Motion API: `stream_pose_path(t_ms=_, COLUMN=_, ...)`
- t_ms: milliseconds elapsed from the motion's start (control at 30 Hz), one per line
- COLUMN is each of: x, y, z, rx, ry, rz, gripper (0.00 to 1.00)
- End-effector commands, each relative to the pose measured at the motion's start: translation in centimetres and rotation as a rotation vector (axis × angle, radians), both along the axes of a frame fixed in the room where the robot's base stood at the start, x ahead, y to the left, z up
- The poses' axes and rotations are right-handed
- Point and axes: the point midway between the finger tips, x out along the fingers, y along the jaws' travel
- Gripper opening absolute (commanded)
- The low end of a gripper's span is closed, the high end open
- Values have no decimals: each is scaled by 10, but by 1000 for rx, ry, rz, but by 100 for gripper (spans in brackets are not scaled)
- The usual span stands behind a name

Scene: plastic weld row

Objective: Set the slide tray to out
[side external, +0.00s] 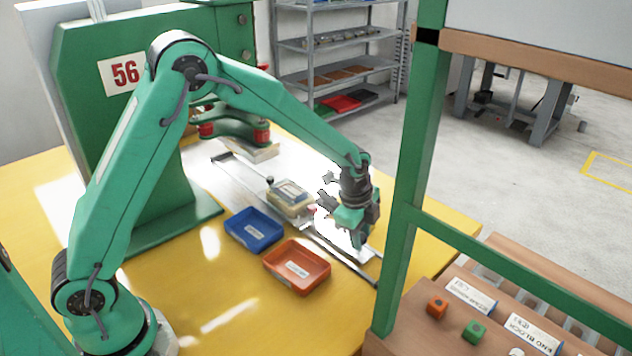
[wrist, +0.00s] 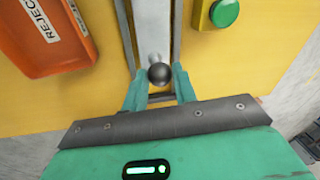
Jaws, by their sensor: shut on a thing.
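The slide tray is a pale metal slide between two dark rails; its bare grey end shows in the wrist view (wrist: 152,28). A cream nest with a clear-topped part (side external: 290,194) stands on the slide line, in front of the green press head and beside the bins. A dark ball knob (wrist: 159,73) is at the slide's near end. My gripper (side external: 358,238) points down over the front end of the rails. In the wrist view its green fingers (wrist: 159,88) are shut on the knob, one on each side. The knob is hidden in the side view.
A blue bin (side external: 254,230) and an orange bin (side external: 297,268) labelled REJECT in the wrist view stand left of the rails. A green button on a yellow box (wrist: 224,13) is right of them. A green post (side external: 405,180) stands close to my gripper's right.

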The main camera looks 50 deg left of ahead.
Motion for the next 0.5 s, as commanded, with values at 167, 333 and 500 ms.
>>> stream_pose_path(t_ms=167, x=-1, y=-9, z=0, rx=-2, ry=5, rz=-1, gripper=0)
stream_pose_path(t_ms=333, x=-1, y=-9, z=0, rx=-2, ry=6, rz=-2, gripper=0)
stream_pose_path(t_ms=500, x=-1, y=-9, z=0, rx=-2, ry=6, rz=-2, gripper=33)
